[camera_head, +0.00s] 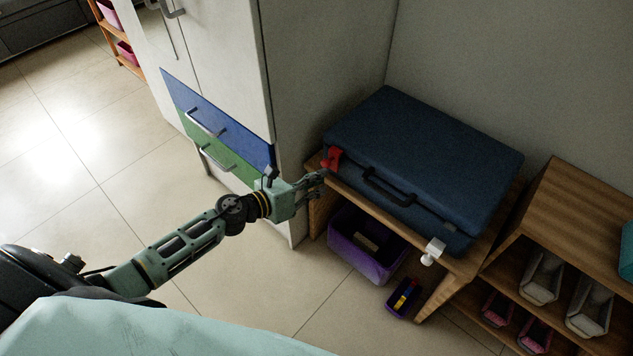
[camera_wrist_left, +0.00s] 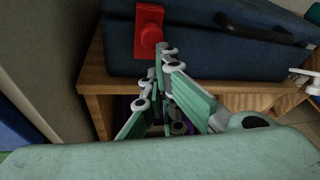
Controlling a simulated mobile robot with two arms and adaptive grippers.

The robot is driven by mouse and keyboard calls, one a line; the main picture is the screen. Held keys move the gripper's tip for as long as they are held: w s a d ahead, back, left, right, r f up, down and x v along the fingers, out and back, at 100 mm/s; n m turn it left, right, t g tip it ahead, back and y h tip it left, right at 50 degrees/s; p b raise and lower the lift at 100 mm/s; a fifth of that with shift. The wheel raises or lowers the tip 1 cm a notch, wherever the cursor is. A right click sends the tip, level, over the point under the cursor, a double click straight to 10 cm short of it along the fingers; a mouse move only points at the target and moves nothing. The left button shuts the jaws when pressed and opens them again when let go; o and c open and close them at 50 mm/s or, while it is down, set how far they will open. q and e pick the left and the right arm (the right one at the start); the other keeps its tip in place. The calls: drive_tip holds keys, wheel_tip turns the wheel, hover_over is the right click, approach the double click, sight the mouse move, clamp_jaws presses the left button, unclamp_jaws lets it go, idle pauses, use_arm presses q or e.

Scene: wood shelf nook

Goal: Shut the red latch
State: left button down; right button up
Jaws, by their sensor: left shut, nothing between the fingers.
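The red latch (camera_head: 332,159) sits on the front left of a closed blue suitcase (camera_head: 430,150). In the left wrist view the red latch (camera_wrist_left: 148,32) shows as a plate with a round knob at its lower part, spanning the seam of the suitcase. My left gripper (camera_head: 318,178) is shut and empty, just in front of and below the latch. In the left wrist view its fingertips (camera_wrist_left: 163,55) are close to the knob; I cannot tell whether they touch it. A white latch (camera_head: 434,250) is at the suitcase's front right, and looks tilted outward. My right gripper is not in view.
The suitcase lies on a wooden shelf (camera_head: 466,268). A purple bin (camera_head: 365,256) and a small dark box (camera_head: 403,298) are below. A cabinet with blue and green drawers (camera_head: 222,128) stands close left of the gripper. Another wooden shelf (camera_head: 585,205) is at right. The floor in front is open.

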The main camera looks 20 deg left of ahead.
use_arm(q)
drive_tip(key=shift+r, duration=0.1)
drive_tip(key=v, duration=1.2)
